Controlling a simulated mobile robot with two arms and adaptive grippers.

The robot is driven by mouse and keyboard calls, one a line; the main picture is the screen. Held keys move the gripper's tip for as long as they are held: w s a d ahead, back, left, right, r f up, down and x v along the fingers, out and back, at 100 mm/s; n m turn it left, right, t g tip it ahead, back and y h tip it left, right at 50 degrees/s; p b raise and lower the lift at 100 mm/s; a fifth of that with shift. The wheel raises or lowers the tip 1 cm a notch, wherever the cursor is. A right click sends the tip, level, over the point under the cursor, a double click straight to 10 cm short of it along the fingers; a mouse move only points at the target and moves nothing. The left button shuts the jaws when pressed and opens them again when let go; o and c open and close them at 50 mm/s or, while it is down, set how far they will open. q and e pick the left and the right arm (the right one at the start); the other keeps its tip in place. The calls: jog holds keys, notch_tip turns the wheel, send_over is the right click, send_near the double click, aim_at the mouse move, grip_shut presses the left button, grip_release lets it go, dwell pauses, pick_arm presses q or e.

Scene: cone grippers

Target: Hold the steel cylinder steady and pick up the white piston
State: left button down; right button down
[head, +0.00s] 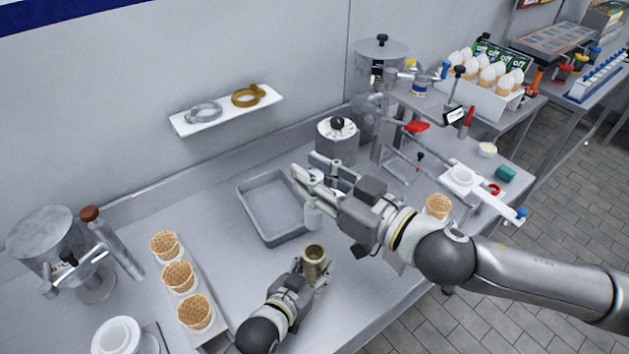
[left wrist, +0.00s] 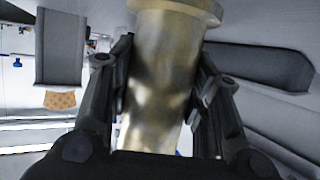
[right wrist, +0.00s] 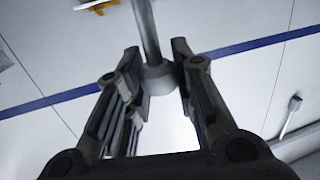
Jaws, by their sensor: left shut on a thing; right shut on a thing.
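The steel cylinder (head: 315,257), a brassy open-topped tube with a rim, stands upright low in the head view. My left gripper (head: 314,275) is shut around it. In the left wrist view the cylinder (left wrist: 163,70) fills the space between the fingers. The white piston (head: 313,216) hangs below my right gripper (head: 316,180), above and apart from the cylinder's open mouth. My right gripper is shut on the piston. In the right wrist view a grey rod with a round collar (right wrist: 158,78) shows between the fingers; the fingers hide part of it.
A grey tray (head: 262,232) lies just behind the cylinder. Several waffle cones (head: 179,276) stand in a holder at the left. A white-sided lidded pot (head: 337,143) stands behind the right gripper. A single cone (head: 438,206) is beside my right arm. Bare counter lies right of the cylinder.

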pick_arm(q)
jog(key=c, duration=0.7)
grip_release()
jog(key=v, duration=1.2)
